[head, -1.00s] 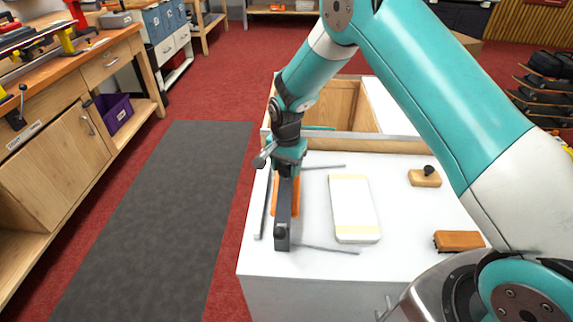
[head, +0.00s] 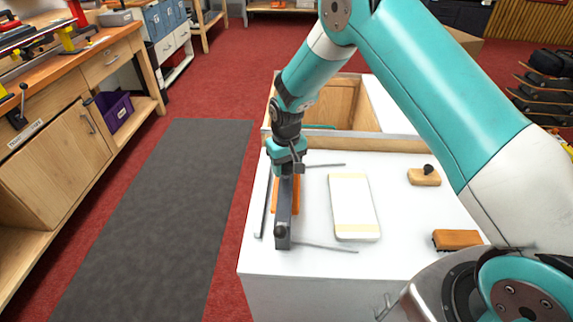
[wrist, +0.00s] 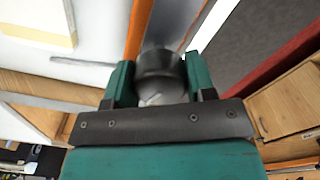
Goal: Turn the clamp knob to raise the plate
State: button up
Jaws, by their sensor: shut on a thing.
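The clamp shows in the head view as a long dark grey bar (head: 284,212) on a white bench top, with thin grey rods sticking out to its right. A dark round knob (head: 281,231) sits on its near end. My gripper (head: 286,166) points down over the far end. In the wrist view its two teal fingers (wrist: 160,72) are shut on another dark round clamp knob (wrist: 159,62), one on each side. Any gap under the bar is hard to see.
A white block with cream ends (head: 353,208) lies right of the clamp. A wooden block with a dark knob (head: 424,177) and a brown brush-like block (head: 457,240) stand farther right. The white bench top (head: 400,250) is clear around them.

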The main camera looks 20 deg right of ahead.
jog(key=n, duration=0.6)
jog(key=shift+s+d+f, duration=0.1)
jog(key=shift+s+f, duration=0.1)
jog(key=n, duration=0.7)
jog(key=shift+n, duration=0.3)
jog(key=o, duration=0.9)
jog(key=shift+w, duration=0.1)
jog(key=shift+r, duration=0.1)
jog(key=shift+w+r, duration=0.1)
jog(key=shift+r, duration=8.55)
